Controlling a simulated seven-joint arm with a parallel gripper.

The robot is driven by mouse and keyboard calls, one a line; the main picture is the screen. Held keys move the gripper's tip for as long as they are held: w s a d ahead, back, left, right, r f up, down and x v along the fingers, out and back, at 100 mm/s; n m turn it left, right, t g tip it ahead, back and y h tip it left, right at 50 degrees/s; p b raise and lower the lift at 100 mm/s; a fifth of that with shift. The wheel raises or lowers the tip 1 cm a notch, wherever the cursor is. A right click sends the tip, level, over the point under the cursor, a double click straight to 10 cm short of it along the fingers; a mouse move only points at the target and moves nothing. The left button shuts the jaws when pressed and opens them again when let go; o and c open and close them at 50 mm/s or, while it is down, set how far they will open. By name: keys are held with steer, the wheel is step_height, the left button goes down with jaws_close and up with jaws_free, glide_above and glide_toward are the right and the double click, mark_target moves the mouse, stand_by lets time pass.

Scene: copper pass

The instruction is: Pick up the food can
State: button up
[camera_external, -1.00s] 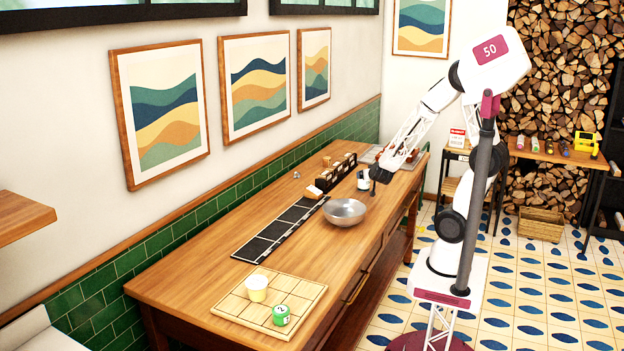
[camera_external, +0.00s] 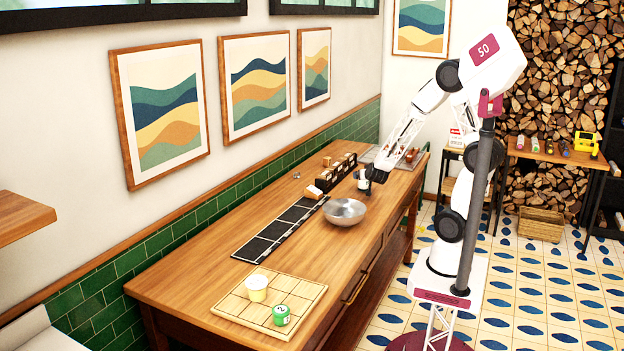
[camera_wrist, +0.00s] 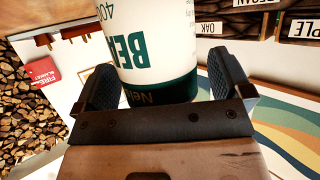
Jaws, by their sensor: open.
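The food can (camera_wrist: 150,45) is white with green lettering and a dark green band. In the wrist view it fills the space between the two fingers of my gripper (camera_wrist: 162,82), which is open with one finger on each side of it. Whether the fingers touch it cannot be told. In the external view the can (camera_external: 362,184) stands on the wooden table (camera_external: 215,275), partly hidden by my gripper (camera_external: 374,176).
A metal bowl (camera_external: 345,212) stands close in front of the can. A dark rack of labelled blocks (camera_external: 335,174) is behind it to the left. A black panel strip (camera_external: 278,231) and a wooden board (camera_external: 235,308) with two small tubs lie nearer the camera.

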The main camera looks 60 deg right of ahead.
steer(key=shift+c, duration=0.2)
stand_by(0.3)
steer(key=c, duration=1.3)
steer(key=shift+o, duration=0.2)
steer(key=shift+r, duration=0.2)
steer(key=shift+r, duration=0.45)
steer(key=shift+s+a+r, duration=0.1)
steer(key=shift+s+r, duration=0.05)
steer(key=shift+r, duration=0.45)
steer(key=shift+s+a+r, duration=0.1)
steer(key=shift+s+r, duration=0.05)
steer(key=shift+r, duration=0.45)
steer(key=s+a, duration=0.3)
steer(key=s, duration=0.4)
steer(key=s+a+r, duration=0.1)
steer(key=s+a, duration=0.2)
steer(key=s, duration=0.4)
steer(key=shift+a+r, duration=0.15)
